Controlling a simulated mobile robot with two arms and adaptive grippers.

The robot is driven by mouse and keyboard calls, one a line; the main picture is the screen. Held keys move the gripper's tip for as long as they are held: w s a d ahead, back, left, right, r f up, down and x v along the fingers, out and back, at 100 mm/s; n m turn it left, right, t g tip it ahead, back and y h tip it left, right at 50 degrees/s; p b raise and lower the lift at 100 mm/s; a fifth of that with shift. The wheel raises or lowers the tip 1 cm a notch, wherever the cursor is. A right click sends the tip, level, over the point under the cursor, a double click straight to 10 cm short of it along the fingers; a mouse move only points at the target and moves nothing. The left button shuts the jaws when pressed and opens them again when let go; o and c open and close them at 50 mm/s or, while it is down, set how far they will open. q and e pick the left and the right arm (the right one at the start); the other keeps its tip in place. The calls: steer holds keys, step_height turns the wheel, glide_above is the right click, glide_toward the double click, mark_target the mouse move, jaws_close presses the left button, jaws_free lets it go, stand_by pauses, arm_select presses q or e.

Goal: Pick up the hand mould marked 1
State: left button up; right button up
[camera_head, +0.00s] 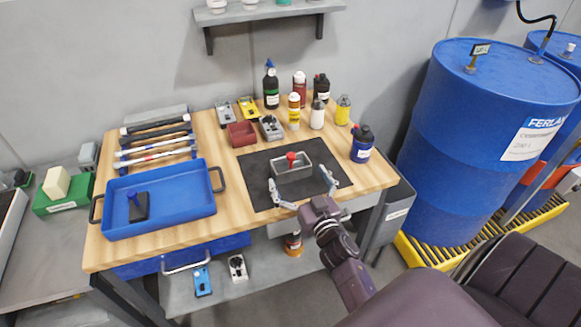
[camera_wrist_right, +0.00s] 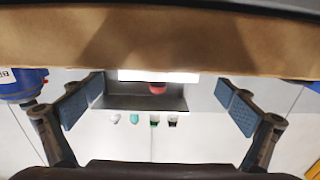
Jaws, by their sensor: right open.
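A grey rectangular block with a red knob on top (camera_head: 292,172) sits on the black mat (camera_head: 251,190) on the wooden table. I cannot read a number on it, so I cannot confirm it is the mould marked 1. My right gripper (camera_head: 300,181) is open and empty, low at the table's front edge, its fingers spread toward either side of the block's near face. In the right wrist view the open fingers (camera_wrist_right: 160,106) stand left and right, with the red knob (camera_wrist_right: 157,88) between them farther off. My left gripper is not in view.
A blue bottle (camera_head: 362,144) is close on the right of the mat. Blue drums (camera_head: 470,130) are at right.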

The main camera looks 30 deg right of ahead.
mark_target(291, 167)
steer(key=shift+p+x, duration=0.3)
steer(key=shift+x, duration=2)
steer(key=shift+w+d, duration=0.15)
steer(key=shift+w, duration=0.2)
steer(key=c, duration=1.4)
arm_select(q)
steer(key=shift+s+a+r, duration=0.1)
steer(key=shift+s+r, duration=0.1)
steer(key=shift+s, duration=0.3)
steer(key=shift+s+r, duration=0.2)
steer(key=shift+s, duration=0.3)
arm_select(e)
steer(key=shift+w+r, duration=0.1)
steer(key=shift+r, duration=0.05)
steer(key=shift+c, duration=0.5)
steer(key=shift+r, duration=0.1)
